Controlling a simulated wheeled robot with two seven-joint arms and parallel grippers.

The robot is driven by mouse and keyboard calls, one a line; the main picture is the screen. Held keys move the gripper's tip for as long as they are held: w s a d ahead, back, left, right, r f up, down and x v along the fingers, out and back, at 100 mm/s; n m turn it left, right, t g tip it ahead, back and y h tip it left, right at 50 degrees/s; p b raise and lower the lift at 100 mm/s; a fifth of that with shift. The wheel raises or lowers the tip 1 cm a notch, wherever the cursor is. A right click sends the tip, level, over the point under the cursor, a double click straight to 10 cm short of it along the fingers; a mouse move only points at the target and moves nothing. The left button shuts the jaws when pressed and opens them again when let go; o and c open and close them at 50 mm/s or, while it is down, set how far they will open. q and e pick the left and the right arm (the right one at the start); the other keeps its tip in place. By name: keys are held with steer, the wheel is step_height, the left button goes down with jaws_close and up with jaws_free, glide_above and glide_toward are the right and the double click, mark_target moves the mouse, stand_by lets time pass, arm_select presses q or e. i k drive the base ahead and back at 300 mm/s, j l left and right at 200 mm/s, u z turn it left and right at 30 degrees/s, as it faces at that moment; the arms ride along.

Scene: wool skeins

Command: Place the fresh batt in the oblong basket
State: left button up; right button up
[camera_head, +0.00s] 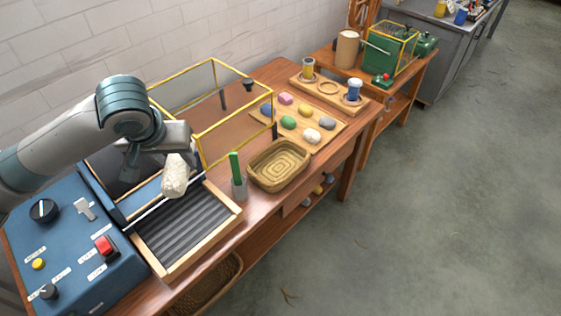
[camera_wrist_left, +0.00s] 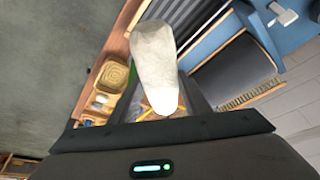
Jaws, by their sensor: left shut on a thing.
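The fresh batt, a cream-white roll of wool (camera_head: 175,177), is held up by my left gripper (camera_head: 172,152) above the blue carding machine's ridged tray. The batt also fills the middle of the left wrist view (camera_wrist_left: 155,65), tilted, and hides the fingertips there. The oblong basket (camera_head: 279,165) is a woven tan basket on the wooden table, to the right of the batt and apart from it. It looks empty and also shows in the left wrist view (camera_wrist_left: 113,77). My right gripper is not in view.
A grey cup with a green-handled tool (camera_head: 238,178) stands between the ridged tray (camera_head: 185,235) and the basket. A yellow-framed clear guard (camera_head: 235,125) rises behind. A board of coloured wool balls (camera_head: 325,127) lies beyond the basket. The blue machine (camera_head: 70,250) has knobs and a red switch.

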mark_target(283, 171)
steer(key=i+l+u, duration=0.15)
steer(key=l, duration=0.25)
steer(key=i+l+u, duration=0.2)
steer(key=l, duration=0.2)
steer(key=i+l+u, duration=0.15)
steer(key=l, duration=0.3)
steer(key=l+u, duration=0.15)
steer(key=l, duration=0.3)
steer(key=i+l+u, duration=0.15)
steer(key=l, duration=0.3)
